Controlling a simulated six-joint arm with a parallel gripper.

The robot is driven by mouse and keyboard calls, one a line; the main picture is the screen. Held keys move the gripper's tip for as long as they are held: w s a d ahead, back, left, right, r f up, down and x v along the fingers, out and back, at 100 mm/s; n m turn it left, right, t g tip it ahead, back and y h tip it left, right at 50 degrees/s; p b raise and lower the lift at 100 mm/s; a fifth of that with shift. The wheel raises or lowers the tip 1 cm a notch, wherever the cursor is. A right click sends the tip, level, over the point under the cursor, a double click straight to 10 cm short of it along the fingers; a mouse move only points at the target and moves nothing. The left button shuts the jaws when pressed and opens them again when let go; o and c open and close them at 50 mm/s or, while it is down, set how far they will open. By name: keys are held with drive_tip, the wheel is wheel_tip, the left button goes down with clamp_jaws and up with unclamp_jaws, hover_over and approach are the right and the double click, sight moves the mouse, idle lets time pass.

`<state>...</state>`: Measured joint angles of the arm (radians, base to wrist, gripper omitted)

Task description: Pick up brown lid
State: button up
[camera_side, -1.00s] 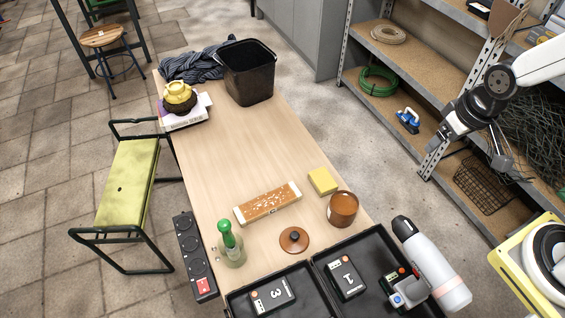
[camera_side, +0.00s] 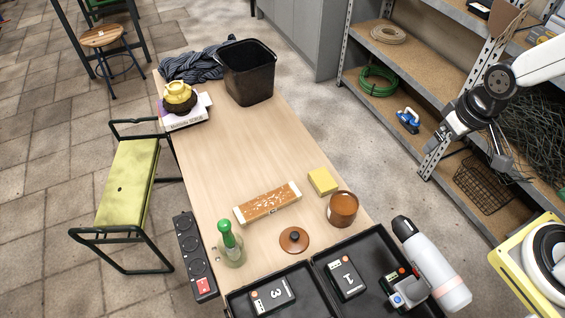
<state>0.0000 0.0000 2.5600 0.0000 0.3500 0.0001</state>
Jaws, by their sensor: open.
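The brown lid (camera_side: 294,240) is a flat round disc with a dark knob on top. It lies on the wooden table (camera_side: 215,150) near the front, knob up. A brown pot (camera_side: 342,209) stands just to its right and behind it, apart from the lid. My gripper (camera_side: 503,163) is at the right of the picture, open and empty. It hangs in front of the shelves, well away from the lid and higher up.
Around the lid are an orange-and-white box (camera_side: 268,204), a yellow block (camera_side: 322,181), a green-capped bottle (camera_side: 230,245) and an open black case (camera_side: 375,268) holding batteries. A black bin (camera_side: 250,72) stands at the far end. The table's middle is clear.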

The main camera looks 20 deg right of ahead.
drive_tip(key=m+g, duration=0.3)
drive_tip(key=m, duration=1)
hover_over(293, 235)
wheel_tip(293, 235, down, 22)
drive_tip(key=shift+w+d, duration=0.15)
drive_tip(key=shift+a+f+m, duration=0.2)
drive_tip(key=shift+f+m, duration=0.05)
drive_tip(key=shift+m, duration=0.05)
drive_tip(key=shift+f, duration=0.1)
